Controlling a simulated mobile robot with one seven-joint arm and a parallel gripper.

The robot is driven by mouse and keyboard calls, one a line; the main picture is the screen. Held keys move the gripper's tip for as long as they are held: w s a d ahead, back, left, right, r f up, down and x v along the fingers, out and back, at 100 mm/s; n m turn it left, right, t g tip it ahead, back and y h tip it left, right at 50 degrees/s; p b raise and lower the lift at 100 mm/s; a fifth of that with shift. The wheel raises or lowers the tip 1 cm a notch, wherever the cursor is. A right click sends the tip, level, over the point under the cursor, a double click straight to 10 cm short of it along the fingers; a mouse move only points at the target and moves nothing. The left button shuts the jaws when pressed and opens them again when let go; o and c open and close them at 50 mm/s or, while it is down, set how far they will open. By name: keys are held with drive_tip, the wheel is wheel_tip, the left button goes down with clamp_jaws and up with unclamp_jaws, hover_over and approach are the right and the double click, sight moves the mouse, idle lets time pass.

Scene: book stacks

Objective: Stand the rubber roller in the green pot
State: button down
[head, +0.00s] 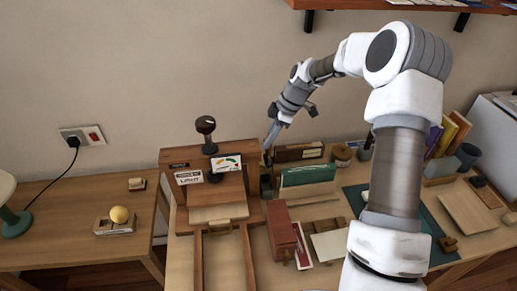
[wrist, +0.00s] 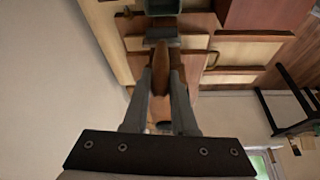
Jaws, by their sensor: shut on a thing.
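A dark green pot (head: 266,184) stands just right of the press, below my gripper. In the wrist view the pot (wrist: 163,7) shows at the top edge, partly cut off, just beyond the roller head. I cannot tell whether the head is over or inside the pot. The roller is barely visible in the head view.
The wooden press (head: 205,165) with a dark knob stands close left of my gripper. Green cards in a holder (head: 308,174) and a dark wooden box (head: 298,152) stand close right. A red box (head: 281,228) is in front. The wall is close behind.

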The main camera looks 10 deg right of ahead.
drive_tip(key=shift+w+f+b, duration=0.1)
drive_tip(key=shift+f+b, duration=0.65)
drive_tip(key=shift+f, duration=0.45)
drive_tip(key=shift+f, duration=0.15)
wheel_tip(320, 180, down, 11)
drive_tip(key=b, duration=0.7)
drive_tip(key=c, duration=0.6)
unclamp_jaws()
drive_tip(key=shift+a, duration=0.1)
drive_tip(key=shift+c, duration=0.2)
drive_tip(key=p+v, duration=0.1)
drive_tip(key=v, duration=1.6)
drive_tip(key=shift+r, duration=0.3)
